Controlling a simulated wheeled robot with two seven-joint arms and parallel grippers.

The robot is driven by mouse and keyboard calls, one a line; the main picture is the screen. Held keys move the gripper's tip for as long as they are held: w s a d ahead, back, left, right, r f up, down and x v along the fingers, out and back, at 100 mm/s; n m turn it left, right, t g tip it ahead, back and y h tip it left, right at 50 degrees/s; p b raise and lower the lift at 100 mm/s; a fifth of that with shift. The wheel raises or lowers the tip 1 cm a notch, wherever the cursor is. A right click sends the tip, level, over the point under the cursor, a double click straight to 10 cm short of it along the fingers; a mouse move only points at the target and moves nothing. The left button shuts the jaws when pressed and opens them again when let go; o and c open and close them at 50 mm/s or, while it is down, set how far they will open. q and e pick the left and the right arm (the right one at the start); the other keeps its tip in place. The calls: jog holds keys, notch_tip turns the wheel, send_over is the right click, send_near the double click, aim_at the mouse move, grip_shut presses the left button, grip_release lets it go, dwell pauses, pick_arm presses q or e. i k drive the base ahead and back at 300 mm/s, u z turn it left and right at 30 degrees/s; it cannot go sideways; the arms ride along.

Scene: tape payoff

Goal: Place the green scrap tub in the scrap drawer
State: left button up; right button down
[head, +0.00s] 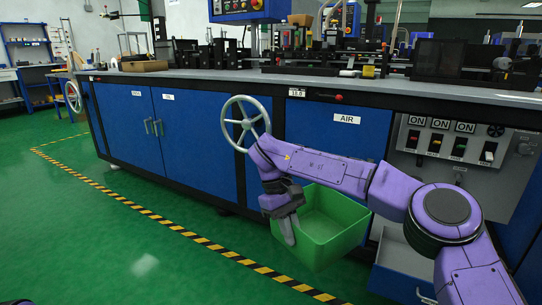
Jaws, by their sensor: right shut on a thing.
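The green scrap tub (335,222) is in the head view, right of centre, off the floor in front of the blue machine cabinet. It is empty as far as I see and a little tilted. My right gripper (289,228) is shut on the tub's left wall, its fingers pointing down. An open grey drawer (400,272), which looks like the scrap drawer, is low down to the right of the tub. My right arm hides much of this drawer, and its inside shows only in part. My left gripper is not in view.
A grey handwheel (244,124) stands out from the cabinet just left of my right forearm. A switch panel (462,143) is above the drawer. Yellow-black floor tape (190,235) runs along the machine, and the green floor (90,240) at left is clear.

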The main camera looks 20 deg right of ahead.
aim_at(412, 272)
jog(key=z, duration=1)
jog(key=i, duration=1.2)
jog(key=z, duration=0.8)
